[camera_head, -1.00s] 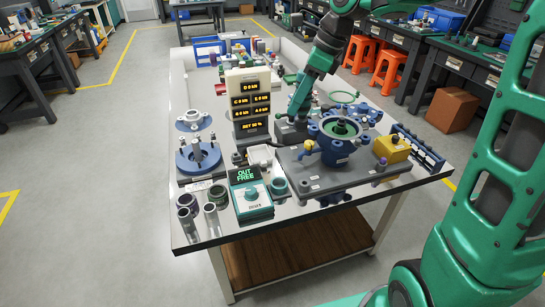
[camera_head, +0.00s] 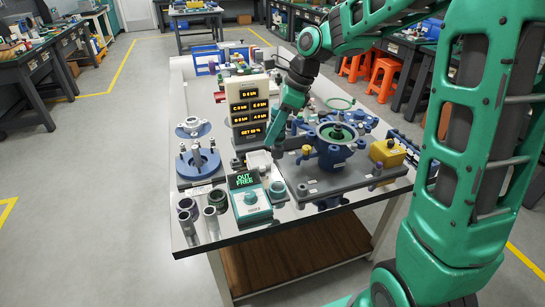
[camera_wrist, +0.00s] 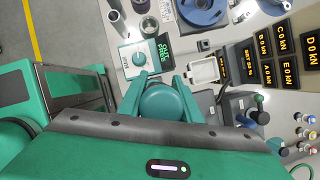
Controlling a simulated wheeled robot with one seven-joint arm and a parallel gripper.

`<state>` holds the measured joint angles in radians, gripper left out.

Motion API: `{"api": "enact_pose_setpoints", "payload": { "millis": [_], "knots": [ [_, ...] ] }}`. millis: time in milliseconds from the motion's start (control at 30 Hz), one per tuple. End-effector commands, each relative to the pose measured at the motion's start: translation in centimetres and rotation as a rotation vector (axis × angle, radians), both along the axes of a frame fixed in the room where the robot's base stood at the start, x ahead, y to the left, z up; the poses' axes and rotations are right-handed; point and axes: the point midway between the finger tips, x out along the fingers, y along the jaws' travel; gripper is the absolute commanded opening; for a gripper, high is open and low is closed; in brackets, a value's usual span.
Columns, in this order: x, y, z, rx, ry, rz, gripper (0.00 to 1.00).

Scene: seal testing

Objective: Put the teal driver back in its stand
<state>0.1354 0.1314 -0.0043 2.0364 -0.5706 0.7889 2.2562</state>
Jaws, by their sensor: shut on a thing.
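The teal driver (camera_wrist: 162,102) is between the two teal fingers of my gripper (camera_wrist: 160,84) in the wrist view; I see its round top from above, and its lower end is hidden. In the head view my gripper (camera_head: 274,142) points down above the bench, behind the white-and-teal box. That box (camera_head: 249,202) has a knob and a screen reading "OUT FREE"; it also shows in the wrist view (camera_wrist: 138,57). A teal-grey round cup (camera_head: 278,190) stands at its right side, apparently the stand. In the wrist view the cup is hidden behind the driver and gripper.
Metal cylinders (camera_head: 187,222) stand left of the box. A number display tower (camera_head: 248,108) rises behind it. The grey plate (camera_head: 335,183) with the blue flanged housing (camera_head: 338,150) lies to the right. A small white tray (camera_wrist: 203,70) is close by.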

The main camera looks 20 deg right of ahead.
Motion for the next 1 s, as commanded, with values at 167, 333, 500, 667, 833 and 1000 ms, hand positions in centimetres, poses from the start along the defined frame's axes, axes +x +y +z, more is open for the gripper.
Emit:
{"api": "enact_pose_setpoints", "payload": {
  "millis": [167,333,500,667,833,1000],
  "knots": [
    [-0.5,0.2,-5.8,-0.002,0.004,0.075,0.0],
    [-0.8,0.1,-8.3,-0.009,-0.001,0.111,0.0],
    [-0.8,0.1,-9.0,-0.01,-0.002,0.116,0.0],
    [-0.9,0.1,-9.9,-0.01,0.0,0.116,0.0],
    [-0.9,0.1,-11.3,-0.01,0.0,0.116,0.0],
    [-0.8,0.1,-12.3,-0.011,-0.002,0.115,0.0]
  ]
}}
